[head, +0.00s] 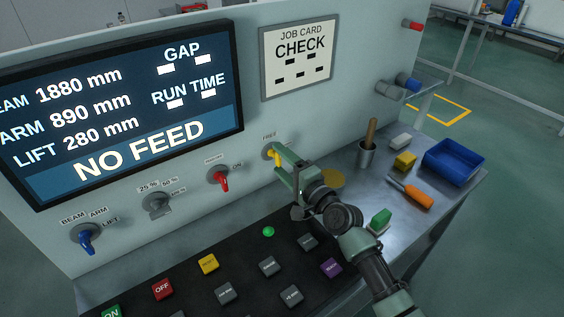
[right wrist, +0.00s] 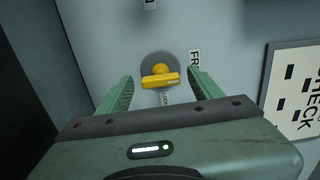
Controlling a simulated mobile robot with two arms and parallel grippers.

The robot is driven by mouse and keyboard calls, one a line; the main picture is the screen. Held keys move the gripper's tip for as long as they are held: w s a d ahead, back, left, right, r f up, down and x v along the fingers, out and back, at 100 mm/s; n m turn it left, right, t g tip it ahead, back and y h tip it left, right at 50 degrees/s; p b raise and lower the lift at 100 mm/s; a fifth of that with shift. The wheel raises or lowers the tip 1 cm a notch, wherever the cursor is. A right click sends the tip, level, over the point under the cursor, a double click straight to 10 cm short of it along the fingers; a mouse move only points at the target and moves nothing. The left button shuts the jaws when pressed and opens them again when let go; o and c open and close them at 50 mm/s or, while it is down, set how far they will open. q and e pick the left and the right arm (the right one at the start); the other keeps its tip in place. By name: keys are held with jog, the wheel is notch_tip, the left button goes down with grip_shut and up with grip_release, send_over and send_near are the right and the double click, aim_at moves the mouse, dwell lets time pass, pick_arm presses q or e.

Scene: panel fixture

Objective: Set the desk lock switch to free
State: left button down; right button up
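The desk lock switch is a yellow knob with a bar handle on a round grey plate on the upright panel. It shows in the right wrist view (right wrist: 160,81), between my open fingers, with a gap on each side. A FREE label (right wrist: 195,62) is right of it and a LOCK label (right wrist: 165,98) is below it there. I cannot tell for sure which label the handle points to. In the head view, my right gripper (head: 281,165) is at the switch (head: 276,155) and partly covers it. My left gripper is not in view.
A red switch (head: 221,180), a grey switch (head: 157,203) and a blue switch (head: 86,240) are left along the panel. Several push buttons, such as the yellow one (head: 208,264), sit below. A blue tray (head: 453,162) and an orange-handled tool (head: 411,193) lie at the right.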

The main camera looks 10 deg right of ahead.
jog(key=shift+s, duration=0.1)
jog(key=v, duration=0.7)
jog(key=shift+s+d, duration=0.15)
jog(key=shift+s, duration=0.1)
